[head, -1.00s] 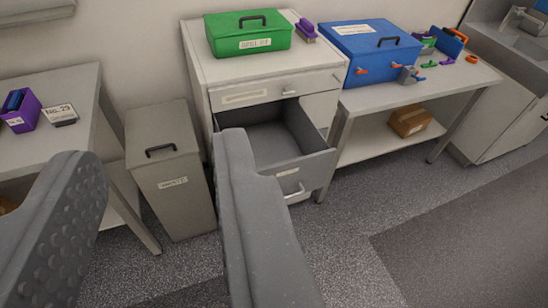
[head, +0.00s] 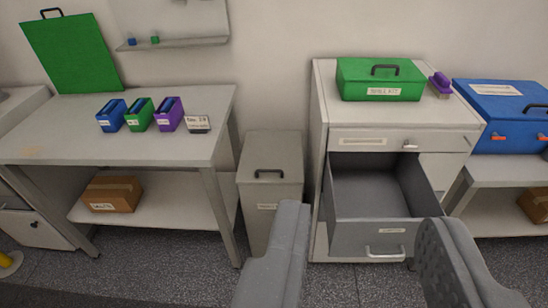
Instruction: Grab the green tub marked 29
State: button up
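A small green tub (head: 139,116) stands on the left table (head: 60,143), between a blue tub (head: 111,118) and a purple tub (head: 169,116). Each has a small white label that is too small to read here. A small sign card (head: 198,124) stands right of the purple tub; its writing is unclear. My gripper (head: 366,213) is open and empty, its two grey fingers wide apart in the lower right of the picture. It appears in front of the open drawer, well right of the tubs and touching nothing visible.
The open drawer (head: 372,236) juts from the white cabinet (head: 318,130). A lidded grey bin (head: 270,182) stands between cabinet and table. A large green box (head: 381,92) and a purple brush (head: 440,85) top the cabinet. A carton (head: 112,192) sits on the table's lower shelf.

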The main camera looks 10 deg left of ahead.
aim_at(139, 122)
jog(key=z, duration=0.05)
jog(key=k, duration=0.4)
jog(key=u, duration=1.2)
jog(key=i, duration=2.5)
jog(key=z, duration=0.7)
jog(key=k, duration=0.8)
jog(key=z, duration=0.2)
